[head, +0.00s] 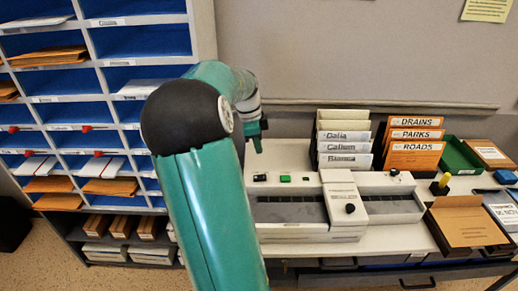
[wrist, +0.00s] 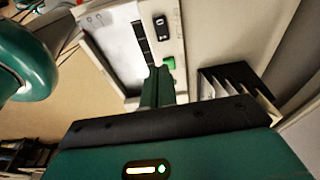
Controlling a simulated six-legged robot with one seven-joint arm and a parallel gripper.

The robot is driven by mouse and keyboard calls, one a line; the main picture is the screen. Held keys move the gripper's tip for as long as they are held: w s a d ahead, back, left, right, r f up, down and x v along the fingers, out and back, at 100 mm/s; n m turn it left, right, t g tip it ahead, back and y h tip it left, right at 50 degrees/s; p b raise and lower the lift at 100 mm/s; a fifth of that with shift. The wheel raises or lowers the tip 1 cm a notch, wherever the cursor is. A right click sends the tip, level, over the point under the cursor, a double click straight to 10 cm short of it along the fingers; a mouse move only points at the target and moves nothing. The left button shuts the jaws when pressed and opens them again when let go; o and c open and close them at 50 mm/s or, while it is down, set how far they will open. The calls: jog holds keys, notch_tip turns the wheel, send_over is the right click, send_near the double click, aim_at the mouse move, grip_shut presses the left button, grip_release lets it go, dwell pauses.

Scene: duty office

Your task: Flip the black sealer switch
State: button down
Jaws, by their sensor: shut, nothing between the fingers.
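The sealer (head: 290,215) is a long pale machine on the table with a grey bed and a sliding block. Its black switch (head: 260,177) is at the left of the top panel, left of a green button (head: 285,178). In the wrist view the black switch (wrist: 161,27) lies beyond the green button (wrist: 168,63). My gripper (head: 258,148) is above the panel, apart from the switch in the head view. In the wrist view its shut fingers (wrist: 159,71) overlap the panel edge near the green button. Nothing is held. Whether the fingertips touch the panel cannot be told.
White folders (head: 345,140) and orange folders (head: 413,145) stand behind the sealer. A green tray (head: 460,155) and an open brown box (head: 465,223) are at the right. A pigeonhole shelf (head: 90,100) fills the left. A black rack (wrist: 235,88) shows in the wrist view.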

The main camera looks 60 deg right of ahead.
aim_at(266, 178)
jog(key=f, duration=0.3)
jog(key=s+f, duration=0.1)
jog(key=f, duration=0.3)
jog(key=s+d+f, duration=0.1)
jog(key=f, duration=0.3)
jog(key=shift+f, duration=0.15)
jog(key=shift+s+d+f+t, duration=0.1)
jog(key=shift+s+f+t, duration=0.2)
jog(key=shift+t, duration=0.1)
jog(key=shift+w, duration=0.2)
jog(key=shift+w+a+r, duration=0.25)
jog(key=shift+w+a, duration=0.15)
jog(key=shift+w, duration=0.2)
jog(key=shift+r, duration=0.15)
